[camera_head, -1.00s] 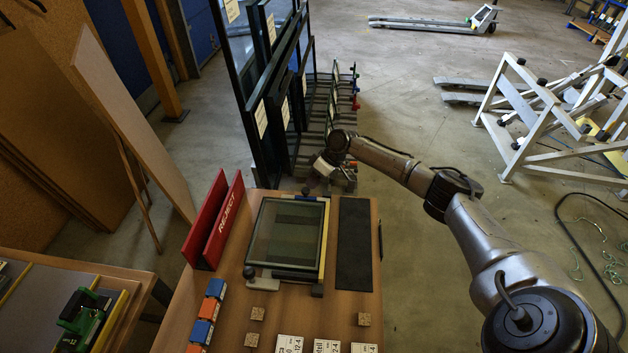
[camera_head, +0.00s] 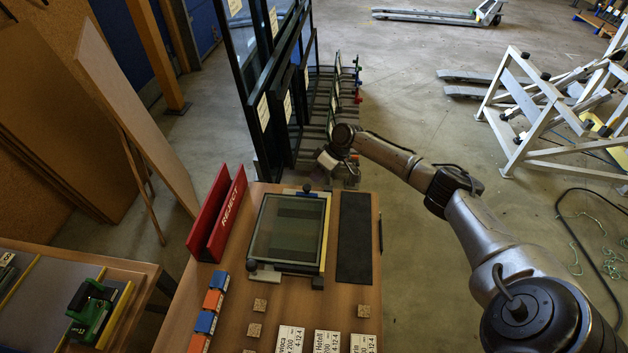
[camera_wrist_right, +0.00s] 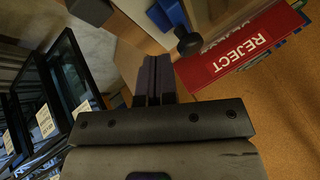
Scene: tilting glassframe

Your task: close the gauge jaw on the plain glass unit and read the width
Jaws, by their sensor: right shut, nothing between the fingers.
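The plain glass unit (camera_head: 289,228), a dark, clear rectangular pane, lies flat on the table in the gauge. The gauge has a yellow-edged rail (camera_head: 325,235) along the glass's right side. A black knob (camera_head: 251,265) sits at its near left corner; a blue part with a black knob (camera_head: 307,187) sits at its far edge and shows in the wrist view (camera_wrist_right: 188,42). My right gripper (camera_head: 316,174) is just beyond the far edge. In the wrist view its fingers (camera_wrist_right: 155,78) are shut, empty and apart from the knob. No width reading is legible. My left gripper is out of view.
A red REJECT rack (camera_head: 216,215) stands left of the glass. A dark mat (camera_head: 354,238) lies to its right. Orange and blue blocks (camera_head: 209,310), cork cubes and label cards (camera_head: 327,341) lie nearer. Framed glass panes (camera_head: 280,95) stand in a rack behind the table.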

